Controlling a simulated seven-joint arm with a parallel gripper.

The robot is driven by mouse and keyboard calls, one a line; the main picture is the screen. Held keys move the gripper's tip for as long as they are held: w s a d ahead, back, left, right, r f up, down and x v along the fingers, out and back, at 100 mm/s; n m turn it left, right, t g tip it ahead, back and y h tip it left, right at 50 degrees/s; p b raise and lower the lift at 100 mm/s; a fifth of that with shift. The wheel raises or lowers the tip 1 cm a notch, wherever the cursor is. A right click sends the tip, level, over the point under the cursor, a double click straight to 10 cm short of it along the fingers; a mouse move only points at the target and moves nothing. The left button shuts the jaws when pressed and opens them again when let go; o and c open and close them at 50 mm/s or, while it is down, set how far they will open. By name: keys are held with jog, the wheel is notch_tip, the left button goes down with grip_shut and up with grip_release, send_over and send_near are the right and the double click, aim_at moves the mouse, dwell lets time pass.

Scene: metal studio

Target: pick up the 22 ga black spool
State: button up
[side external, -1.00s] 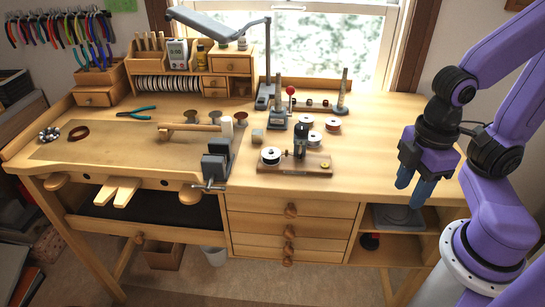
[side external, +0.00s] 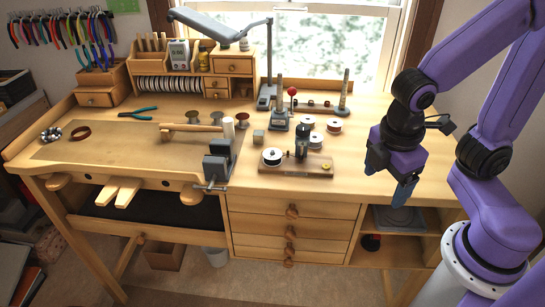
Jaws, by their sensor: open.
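My gripper (side external: 388,179) is open and empty, with its blue fingers spread above the right end of the bench. Several white-flanged spools are to its left, apart from it. One spool (side external: 272,156) with dark wire under its white top sits on the left end of a small wooden board. A loose spool (side external: 316,141) lies just behind that board. A spool with reddish wire (side external: 334,125) and another spool (side external: 307,120) lie farther back. The gauge labels are too small to read, so I cannot tell which is the 22 ga black spool.
A dark upright tool (side external: 302,141) stands on the wooden board. Behind it are a stand with a red ball (side external: 292,91) and a lamp post (side external: 268,65). A grey vise (side external: 219,160) is on the front edge. The bench top right of the spools is clear.

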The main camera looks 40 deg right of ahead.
jog(key=w+a+n+t+h, duration=0.3)
jog(key=w+a+n+h, duration=0.25)
jog(key=w+a, duration=0.5)
jog(key=n+t+h, duration=0.4)
send_near(272, 154)
jog(key=x, duration=0.3)
jog(key=shift+a+f, duration=0.1)
jog(key=shift+f, duration=0.2)
jog(key=shift+r+x, duration=0.1)
jog(key=shift+x, duration=1.3)
jog(key=shift+r+x, duration=0.15)
jog(key=shift+x, duration=1.3)
jog(key=c, duration=1.1)
